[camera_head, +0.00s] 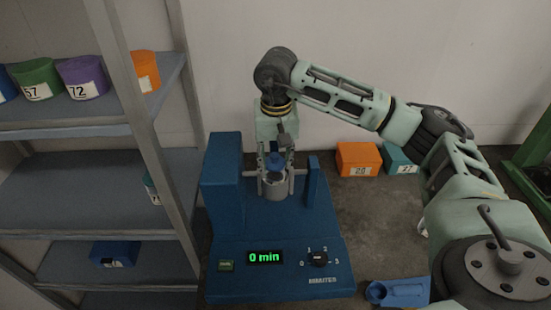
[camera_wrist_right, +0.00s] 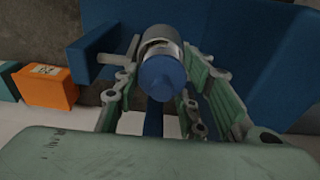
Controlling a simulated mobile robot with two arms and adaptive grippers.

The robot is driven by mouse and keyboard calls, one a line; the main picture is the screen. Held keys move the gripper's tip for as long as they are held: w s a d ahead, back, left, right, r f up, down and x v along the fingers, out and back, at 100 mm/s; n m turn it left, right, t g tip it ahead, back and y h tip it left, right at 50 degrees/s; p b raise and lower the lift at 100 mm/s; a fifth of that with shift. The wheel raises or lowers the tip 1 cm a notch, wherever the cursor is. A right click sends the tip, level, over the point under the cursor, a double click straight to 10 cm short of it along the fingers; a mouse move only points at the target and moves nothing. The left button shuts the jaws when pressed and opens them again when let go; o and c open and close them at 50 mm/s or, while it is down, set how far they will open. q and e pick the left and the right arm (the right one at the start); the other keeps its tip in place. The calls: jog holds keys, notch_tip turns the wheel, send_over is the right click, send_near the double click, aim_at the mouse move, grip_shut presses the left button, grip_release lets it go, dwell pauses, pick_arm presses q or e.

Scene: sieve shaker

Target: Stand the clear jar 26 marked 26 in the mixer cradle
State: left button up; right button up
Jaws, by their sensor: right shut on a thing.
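The jar has a blue lid (camera_head: 274,166) and a pale body that shows in the right wrist view (camera_wrist_right: 163,48). My right gripper (camera_head: 274,176) points down from above, its fingers on both sides of the jar, shut on it. The jar is upright in line with the grey cradle (camera_head: 276,193) of the blue mixer (camera_head: 278,238). Its lower part is hidden, so I cannot tell whether it rests on the cradle floor. A label shows below the lid, but its number is not readable. My left gripper is not in view.
Blue uprights flank the cradle, the taller block (camera_head: 222,180) at left. The mixer display (camera_head: 264,257) reads 0 min. A shelf rack (camera_head: 95,130) with coloured tubs stands left. An orange box (camera_head: 358,158) and a teal box (camera_head: 399,160) stand behind right; a blue object (camera_head: 398,292) lies front right.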

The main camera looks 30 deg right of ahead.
jog(key=o, duration=0.9)
jog(key=o, duration=0.5)
jog(key=shift+r+p, duration=2.3)
jog(key=shift+r, duration=1.25)
jog(key=shift+c, duration=0.2)
